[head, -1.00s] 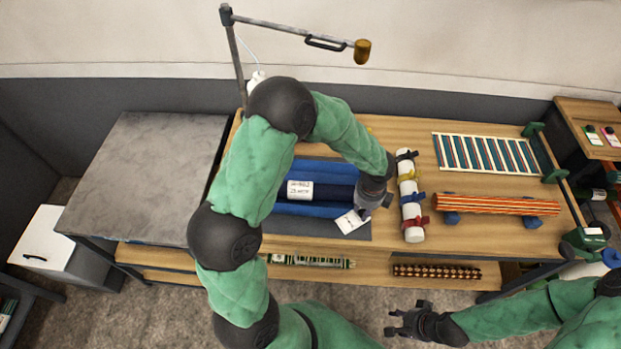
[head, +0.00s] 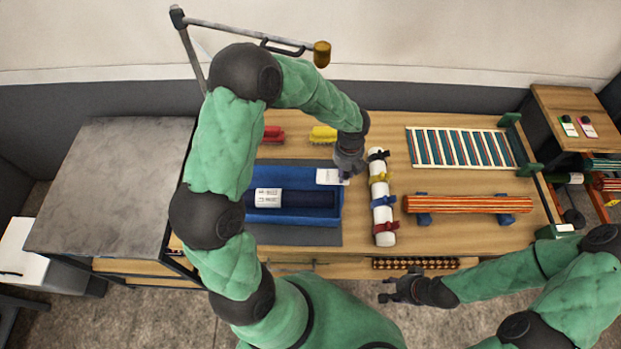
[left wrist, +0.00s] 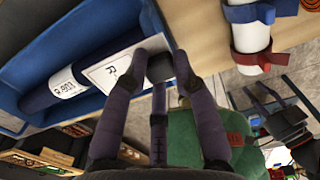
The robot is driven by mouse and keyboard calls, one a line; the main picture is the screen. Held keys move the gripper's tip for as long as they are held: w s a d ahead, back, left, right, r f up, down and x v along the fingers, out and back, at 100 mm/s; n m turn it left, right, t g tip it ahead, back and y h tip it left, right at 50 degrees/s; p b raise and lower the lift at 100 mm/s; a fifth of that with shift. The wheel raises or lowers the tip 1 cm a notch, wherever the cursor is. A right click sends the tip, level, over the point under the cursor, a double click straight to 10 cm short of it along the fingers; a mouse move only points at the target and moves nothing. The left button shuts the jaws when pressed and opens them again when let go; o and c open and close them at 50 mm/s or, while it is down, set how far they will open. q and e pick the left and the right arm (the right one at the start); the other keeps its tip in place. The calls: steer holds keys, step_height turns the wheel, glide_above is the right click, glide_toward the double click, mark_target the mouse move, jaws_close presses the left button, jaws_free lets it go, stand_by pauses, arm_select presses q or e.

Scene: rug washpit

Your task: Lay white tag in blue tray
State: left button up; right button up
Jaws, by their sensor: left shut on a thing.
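The white tag (head: 329,177) is a small flat card with dark print. My left gripper (head: 349,172) is shut on its edge, over the back right part of the blue tray (head: 290,220). In the left wrist view the tag (left wrist: 107,70) sticks out from between the fingertips (left wrist: 162,65) and overlaps the tray (left wrist: 30,45). I cannot tell how high it is above the tray. A dark blue roll (head: 312,199) with a white printed band (head: 267,197) lies in the tray. My right gripper (head: 393,291) is empty and open in front of the bench.
A white roll (head: 384,228) with coloured ties lies right of the tray. A striped orange bundle (head: 470,204) and a slatted striped panel (head: 465,148) lie further right. Red (head: 273,134) and yellow (head: 323,134) brushes are behind the tray. A lamp arm (head: 250,36) hangs above.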

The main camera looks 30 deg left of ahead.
arm_select(q)
steer(key=a, duration=0.1)
steer(key=a+f, duration=0.2)
steer(key=a, duration=0.1)
steer(key=shift+w+f, duration=0.1)
steer(key=shift+w, duration=0.2)
steer(key=a+f, duration=0.3)
steer(key=f, duration=0.1)
steer(key=shift+s+a+f, duration=0.2)
steer(key=shift+a+f, duration=0.05)
steer(key=shift+a, duration=0.15)
steer(key=shift+a+f, duration=0.45)
steer(key=shift+f, duration=0.15)
step_height(320, 180, down, 3)
steer(key=shift+a+f+b, duration=0.1)
steer(key=shift+f+b, duration=0.05)
steer(key=shift+b, duration=0.3)
arm_select(e)
steer(key=shift+w+f, duration=0.35)
steer(key=shift+f, duration=0.2)
arm_select(q)
steer(key=shift+f+b, duration=0.3)
steer(key=shift+f, duration=0.2)
arm_select(e)
steer(key=shift+f, duration=0.3)
